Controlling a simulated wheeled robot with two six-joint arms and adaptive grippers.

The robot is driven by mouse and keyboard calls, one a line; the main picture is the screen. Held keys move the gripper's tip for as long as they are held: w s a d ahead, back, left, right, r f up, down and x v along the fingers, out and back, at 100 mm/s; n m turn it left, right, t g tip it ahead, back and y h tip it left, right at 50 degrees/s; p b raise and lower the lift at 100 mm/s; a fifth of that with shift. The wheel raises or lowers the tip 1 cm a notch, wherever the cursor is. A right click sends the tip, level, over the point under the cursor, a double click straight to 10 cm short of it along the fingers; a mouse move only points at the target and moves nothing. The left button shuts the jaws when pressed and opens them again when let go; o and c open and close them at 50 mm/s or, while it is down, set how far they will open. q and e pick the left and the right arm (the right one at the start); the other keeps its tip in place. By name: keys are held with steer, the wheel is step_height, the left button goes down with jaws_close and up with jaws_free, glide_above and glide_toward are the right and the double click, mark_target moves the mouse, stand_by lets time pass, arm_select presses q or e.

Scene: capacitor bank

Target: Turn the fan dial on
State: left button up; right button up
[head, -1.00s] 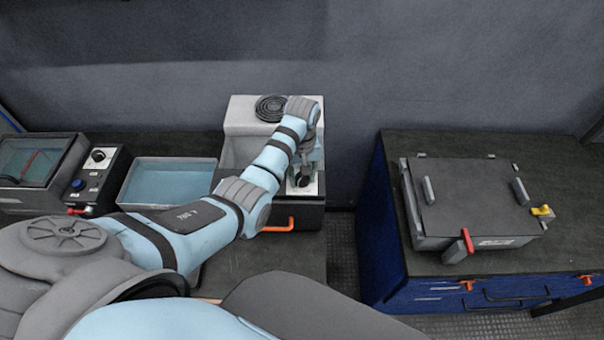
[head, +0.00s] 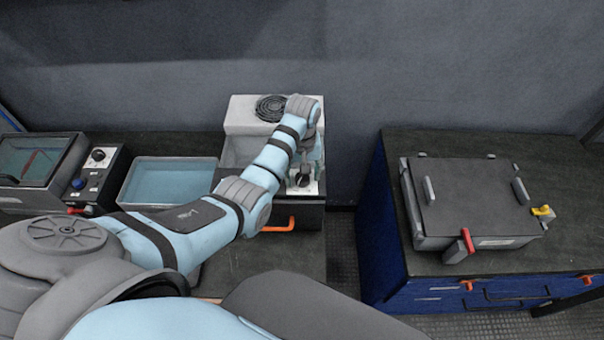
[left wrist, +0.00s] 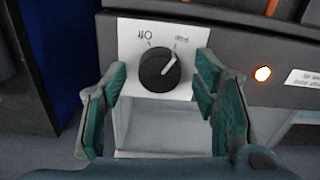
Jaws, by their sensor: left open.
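In the head view the dial (head: 302,179) is on the front panel below the grey unit with a round fan grille (head: 270,108). My left gripper (left wrist: 162,96) is open, its green-padded fingers on either side of the dial with gaps to it. In the head view the gripper (head: 308,162) is just above the dial, partly hidden by its wrist. My right gripper is not in view.
A lit lamp (left wrist: 263,73) is on the panel beside the dial plate. An orange handle (head: 279,226) is below the unit. A blue-filled tray (head: 172,184) and a box with knobs (head: 98,170) stand left. A lidded grey box (head: 468,196) is on the right bench.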

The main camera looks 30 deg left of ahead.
mark_target(302, 176)
arm_select(q)
step_height(302, 176, up, 7)
steer(key=shift+r, duration=0.1)
stand_by(0.5)
